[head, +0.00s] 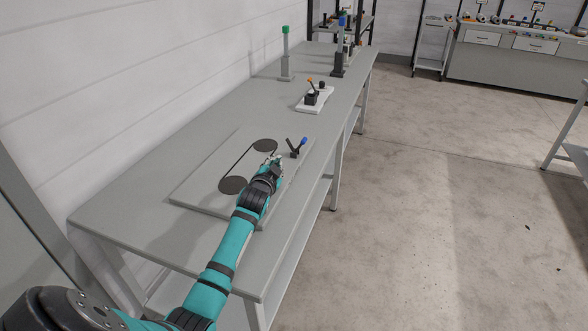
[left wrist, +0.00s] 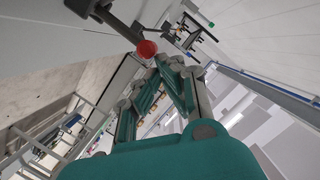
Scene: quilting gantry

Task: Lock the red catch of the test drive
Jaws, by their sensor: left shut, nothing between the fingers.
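The test drive is a pale grey plate (head: 200,190) on the bench, with two dark pulleys, the nearer one (head: 232,185) and the farther one (head: 265,145), and a belt around them. My left gripper (head: 275,161) is over the plate's right part, just right of the pulleys. It is shut and empty, with its fingertips together in the left wrist view (left wrist: 168,62). A red knob (left wrist: 147,48) on a dark lever shows just beside the fingertips there; I cannot tell whether they touch. The head view hides the red knob behind the gripper. My right gripper is out of view.
A blue-tipped dark lever (head: 297,149) stands at the plate's right edge, close beyond my gripper. Farther along the bench (head: 130,215) are a small white block (head: 314,104) with a lever, and a green-topped post (head: 286,55). A white wall borders the left.

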